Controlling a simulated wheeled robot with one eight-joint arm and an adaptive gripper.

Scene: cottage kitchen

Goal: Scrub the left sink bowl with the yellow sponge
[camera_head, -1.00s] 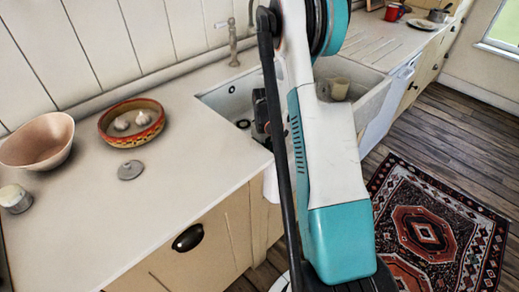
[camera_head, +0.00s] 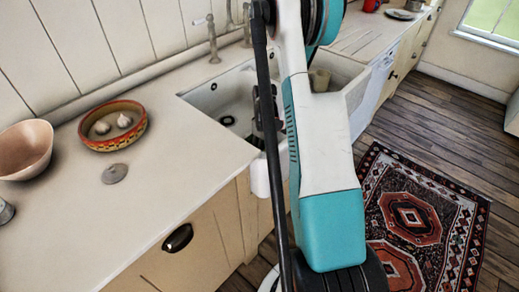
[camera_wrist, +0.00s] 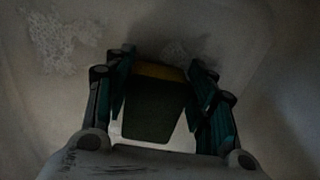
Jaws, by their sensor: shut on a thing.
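The left sink bowl (camera_head: 209,99) is white, with a dark drain (camera_head: 227,120) in its floor. My gripper (camera_head: 266,112) reaches down into this bowl, partly hidden by my arm. In the dim wrist view my gripper (camera_wrist: 160,82) is shut on the sponge (camera_wrist: 152,112), which shows a yellow edge and a broad dark green face between the fingers. The pale bowl surface (camera_wrist: 235,35) lies beyond it, with whitish speckled patches (camera_wrist: 62,38) at upper left and by the sponge's far edge. I cannot tell whether the sponge touches the bowl. The sponge is hidden in the head view.
A right bowl (camera_head: 345,72) with a beige cup (camera_head: 320,79) lies beyond my arm. Taps (camera_head: 212,40) stand behind the sink. On the left counter are a patterned bowl with garlic (camera_head: 112,140), a pinkish bowl (camera_head: 24,150) and a grey disc (camera_head: 114,173). A rug (camera_head: 425,225) covers the floor.

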